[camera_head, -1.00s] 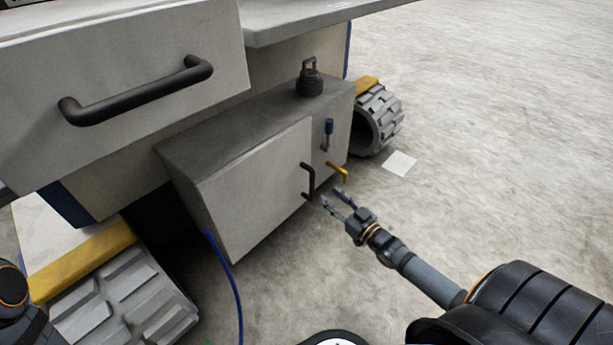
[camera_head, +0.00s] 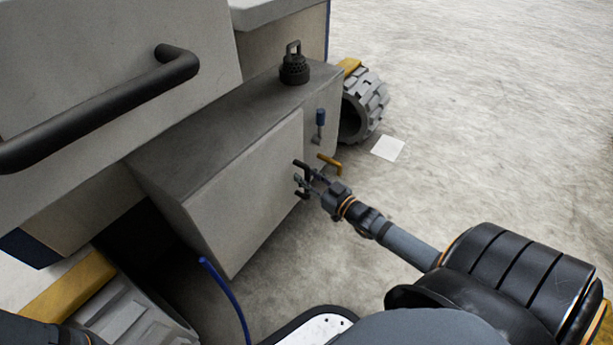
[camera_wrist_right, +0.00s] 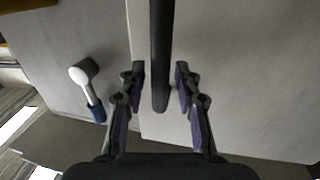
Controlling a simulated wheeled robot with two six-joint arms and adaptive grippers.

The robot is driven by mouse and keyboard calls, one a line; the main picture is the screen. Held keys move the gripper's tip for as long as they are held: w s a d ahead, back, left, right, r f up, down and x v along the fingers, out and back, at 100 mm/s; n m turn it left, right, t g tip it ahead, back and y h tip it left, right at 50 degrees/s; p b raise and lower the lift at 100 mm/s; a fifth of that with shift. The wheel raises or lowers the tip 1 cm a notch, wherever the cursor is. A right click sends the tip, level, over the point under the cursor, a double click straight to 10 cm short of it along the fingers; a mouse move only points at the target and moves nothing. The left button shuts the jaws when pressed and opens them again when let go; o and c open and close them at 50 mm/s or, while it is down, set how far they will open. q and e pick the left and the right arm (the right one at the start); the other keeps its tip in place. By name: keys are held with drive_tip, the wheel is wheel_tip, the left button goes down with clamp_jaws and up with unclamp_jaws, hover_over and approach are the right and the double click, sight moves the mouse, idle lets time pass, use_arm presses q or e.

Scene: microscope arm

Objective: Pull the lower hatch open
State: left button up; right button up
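The lower hatch (camera_head: 243,190) is the grey front panel of the low box, and it looks shut. Its dark handle (camera_head: 301,165) is near the hatch's right edge. My right gripper (camera_head: 306,181) is at this handle. In the right wrist view the handle (camera_wrist_right: 161,60) stands between the two open fingers of my right gripper (camera_wrist_right: 160,80), with a gap on each side. The hatch surface (camera_wrist_right: 240,70) lies behind it. My left gripper is out of view.
A yellow handle (camera_head: 329,163) and a blue-tipped lever (camera_head: 320,122) sit right of the hatch. A black cap with a loop (camera_head: 294,66) stands on the box. A large drawer handle (camera_head: 110,100) is above left. A blue hose (camera_head: 226,296) hangs below. Open floor (camera_head: 480,120) lies right.

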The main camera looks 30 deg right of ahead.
clamp_jaws()
idle(0.5)
